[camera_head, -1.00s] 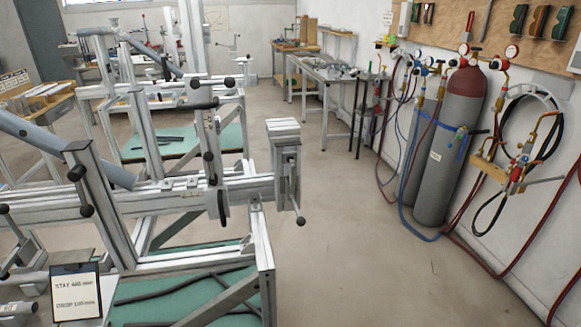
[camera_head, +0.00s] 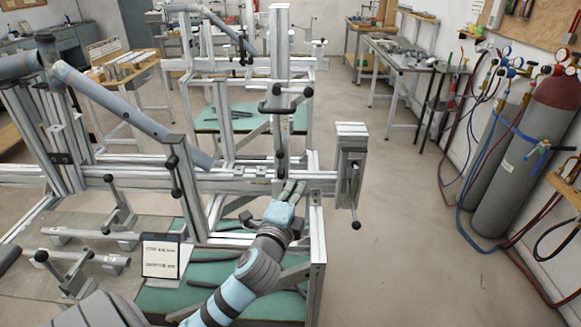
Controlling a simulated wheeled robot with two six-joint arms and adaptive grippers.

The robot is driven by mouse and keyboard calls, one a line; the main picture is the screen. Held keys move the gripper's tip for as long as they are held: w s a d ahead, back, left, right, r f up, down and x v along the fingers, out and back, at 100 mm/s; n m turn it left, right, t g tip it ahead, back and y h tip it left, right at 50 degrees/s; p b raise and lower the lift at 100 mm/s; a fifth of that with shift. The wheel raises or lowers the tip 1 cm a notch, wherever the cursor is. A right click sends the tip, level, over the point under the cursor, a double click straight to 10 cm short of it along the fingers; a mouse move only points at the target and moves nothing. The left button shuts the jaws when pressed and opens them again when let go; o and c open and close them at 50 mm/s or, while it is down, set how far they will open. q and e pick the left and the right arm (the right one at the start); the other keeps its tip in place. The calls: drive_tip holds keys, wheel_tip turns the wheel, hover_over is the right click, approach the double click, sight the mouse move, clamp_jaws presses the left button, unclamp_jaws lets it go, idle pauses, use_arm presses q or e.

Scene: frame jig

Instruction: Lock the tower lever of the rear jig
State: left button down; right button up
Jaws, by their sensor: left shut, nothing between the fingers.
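A jig of silver aluminium profiles stands in front of me, with a horizontal beam (camera_head: 232,185). An upright tower (camera_head: 281,45) rises from that beam. A dark clamp lever with a black knob (camera_head: 307,92) sits across the tower. A second, upright dark lever (camera_head: 282,150) shows lower on the tower, close above my gripper. My left gripper (camera_head: 291,190) is shut and empty at the front of the beam, just below the tower's foot. I cannot tell whether it touches the beam. Which lever is the tower lever, and whether it is locked, is unclear. My right gripper is not in view.
A similar jig (camera_head: 205,64) stands behind. A grey tube (camera_head: 130,115) slants down to the near beam. A sign card (camera_head: 160,256) and several clamps are at lower left. A clamp block (camera_head: 350,150) ends the beam. Floor to the right is clear, before gas cylinders (camera_head: 493,170).

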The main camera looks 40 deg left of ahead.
sight(281, 164)
use_arm(q)
drive_tip(key=x, duration=1)
drive_tip(key=s+a, duration=0.2)
drive_tip(key=s, duration=0.1)
drive_tip(key=shift+s+a, duration=0.2)
drive_tip(key=shift+a, duration=0.15)
drive_tip(key=shift+w+d, duration=0.1)
drive_tip(key=shift+w, duration=0.1)
